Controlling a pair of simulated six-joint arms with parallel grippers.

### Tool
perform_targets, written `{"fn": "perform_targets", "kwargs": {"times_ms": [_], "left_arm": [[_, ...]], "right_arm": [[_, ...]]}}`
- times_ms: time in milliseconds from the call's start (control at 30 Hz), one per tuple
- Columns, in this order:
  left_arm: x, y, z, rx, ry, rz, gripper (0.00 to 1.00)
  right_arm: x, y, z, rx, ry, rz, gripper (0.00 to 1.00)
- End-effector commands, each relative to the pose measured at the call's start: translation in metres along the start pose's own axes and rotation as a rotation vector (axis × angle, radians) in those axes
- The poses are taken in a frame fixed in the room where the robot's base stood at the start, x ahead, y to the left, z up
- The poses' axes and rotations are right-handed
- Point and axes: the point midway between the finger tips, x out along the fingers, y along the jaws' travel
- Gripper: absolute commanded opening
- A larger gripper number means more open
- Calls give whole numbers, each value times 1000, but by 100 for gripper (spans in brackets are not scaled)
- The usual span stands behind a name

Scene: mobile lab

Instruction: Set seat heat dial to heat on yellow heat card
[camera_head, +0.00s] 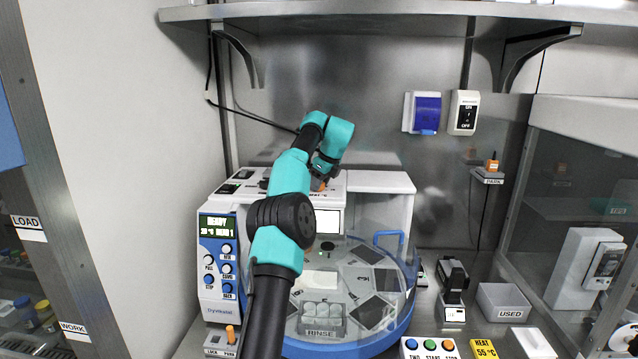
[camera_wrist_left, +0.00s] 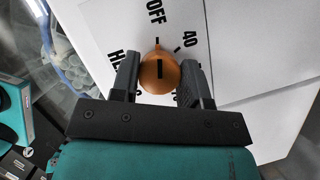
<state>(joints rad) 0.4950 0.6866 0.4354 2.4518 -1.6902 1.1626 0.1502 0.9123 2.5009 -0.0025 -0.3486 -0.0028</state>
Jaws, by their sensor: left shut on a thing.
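The orange seat heat dial (camera_wrist_left: 159,74) sits on a white panel (camera_wrist_left: 250,70) in the left wrist view. My left gripper (camera_wrist_left: 160,82) is shut on it, one finger on each side. The dial's black line lies toward the OFF mark (camera_wrist_left: 155,12). A 40 label (camera_wrist_left: 190,39) is right of OFF; other labels are partly hidden by the fingers. In the head view my left gripper (camera_head: 322,172) is over the top of the white and blue machine (camera_head: 222,262), where the orange dial (camera_head: 320,186) partly shows. The yellow heat card (camera_head: 484,348) reads HEAT 55 °C. My right gripper is not in view.
A clear-domed carousel (camera_head: 375,335) fills the machine's front. A row of coloured buttons (camera_head: 430,346), a USED bin (camera_head: 503,303) and a black device (camera_head: 453,282) stand to the right. A shelf (camera_head: 370,12) overhangs the back wall.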

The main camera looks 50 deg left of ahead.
Motion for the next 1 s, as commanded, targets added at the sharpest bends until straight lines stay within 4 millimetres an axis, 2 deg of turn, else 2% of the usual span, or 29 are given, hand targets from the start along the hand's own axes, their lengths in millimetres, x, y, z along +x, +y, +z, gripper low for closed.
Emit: {"fn": "perform_targets", "kwargs": {"times_ms": [467,1000], "left_arm": [[-1,1,2,141,-1,-58,18],[0,2,2,579,-3,-241,18]], "right_arm": [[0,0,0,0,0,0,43],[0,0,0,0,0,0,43]]}}
